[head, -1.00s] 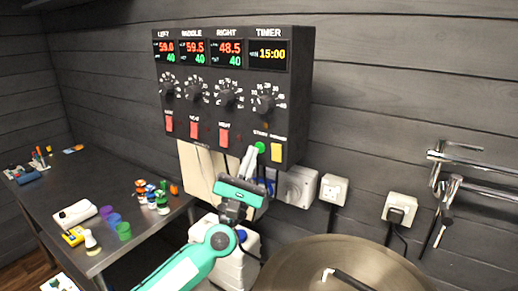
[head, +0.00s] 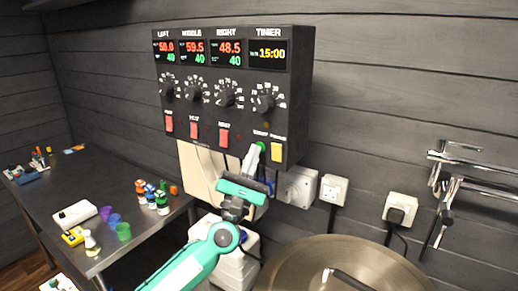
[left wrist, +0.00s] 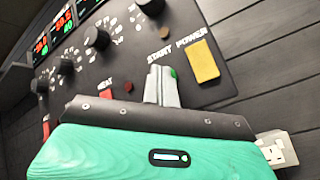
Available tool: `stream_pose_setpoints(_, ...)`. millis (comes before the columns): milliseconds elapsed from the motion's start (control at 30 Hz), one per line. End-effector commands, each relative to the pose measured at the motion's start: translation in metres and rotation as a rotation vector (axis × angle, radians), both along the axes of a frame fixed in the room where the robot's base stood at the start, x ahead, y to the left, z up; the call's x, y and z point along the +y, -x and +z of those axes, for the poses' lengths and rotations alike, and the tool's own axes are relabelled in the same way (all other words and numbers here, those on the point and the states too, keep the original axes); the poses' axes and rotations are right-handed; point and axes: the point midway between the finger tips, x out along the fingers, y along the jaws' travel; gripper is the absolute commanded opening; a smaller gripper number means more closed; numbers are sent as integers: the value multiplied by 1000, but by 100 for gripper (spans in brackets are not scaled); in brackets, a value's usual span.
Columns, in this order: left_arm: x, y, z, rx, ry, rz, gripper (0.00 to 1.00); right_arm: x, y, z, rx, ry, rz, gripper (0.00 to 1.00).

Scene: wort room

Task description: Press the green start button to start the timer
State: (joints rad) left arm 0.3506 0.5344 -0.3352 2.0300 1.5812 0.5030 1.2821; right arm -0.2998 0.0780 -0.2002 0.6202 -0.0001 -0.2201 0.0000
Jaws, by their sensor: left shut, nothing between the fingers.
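The black control box (head: 300,90) hangs on the wall with four displays; the timer display (head: 268,54) reads 15:00. The green start button (head: 261,146) is at its lower right, left of the yellow power switch (head: 277,152). My left gripper (head: 254,150) is shut and empty, its fingertips at the button and covering part of it. In the left wrist view the fingertips (left wrist: 160,70) lie just left of the green button (left wrist: 173,73), of which a sliver shows. I cannot tell whether they touch it. My right gripper is not in view.
Red heat switches (head: 224,138) and dials (head: 264,103) are left of and above the button. Wall sockets (head: 333,189) and a round metal lid (head: 335,262) are below right. A metal table (head: 95,185) with small items is at left.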

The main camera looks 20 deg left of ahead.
Motion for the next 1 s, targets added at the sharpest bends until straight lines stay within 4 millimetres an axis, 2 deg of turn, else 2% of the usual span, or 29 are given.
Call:
stream_pose_setpoints(467,0,-2,0,1,0,0,0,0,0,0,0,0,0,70)
stream_pose_setpoints(800,2,12,0,1,0,0,0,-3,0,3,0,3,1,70)
stream_pose_setpoints(1000,2,14,-1,1,0,0,0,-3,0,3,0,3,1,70)
